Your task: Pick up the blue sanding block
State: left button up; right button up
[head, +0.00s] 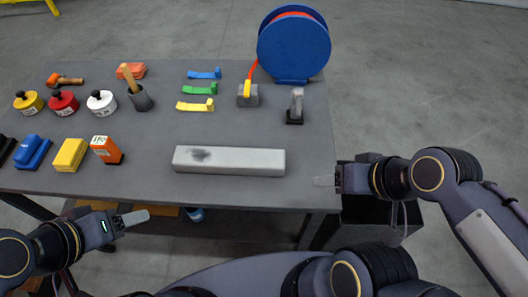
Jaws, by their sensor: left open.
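The blue sanding block (33,152) lies on the grey table near its front left, between a black block and a yellow one. My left gripper (138,217) is at the lower left, in front of the table's front edge, to the right of the blue block and apart from it. It is open and holds nothing that I can see. My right gripper (324,181) is at the table's right front corner, far from the blue block. Its fingers show edge-on, so its opening is not clear.
A black block (6,147), yellow block (70,154) and orange block (107,149) share the row. Behind stand yellow, red and white pots (101,102). A long grey bar (229,160) lies mid-table. A blue reel (293,46) stands at the back right.

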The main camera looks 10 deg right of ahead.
aim_at(32, 152)
jog(key=u, duration=1.5)
jog(key=i+j+z, duration=0.15)
jog(key=z, duration=1.05)
jog(key=i+j+z, duration=0.2)
jog(key=j, duration=0.2)
jog(key=j+z, duration=0.25)
jog(key=i+j+z, duration=0.2)
jog(key=j, duration=0.95)
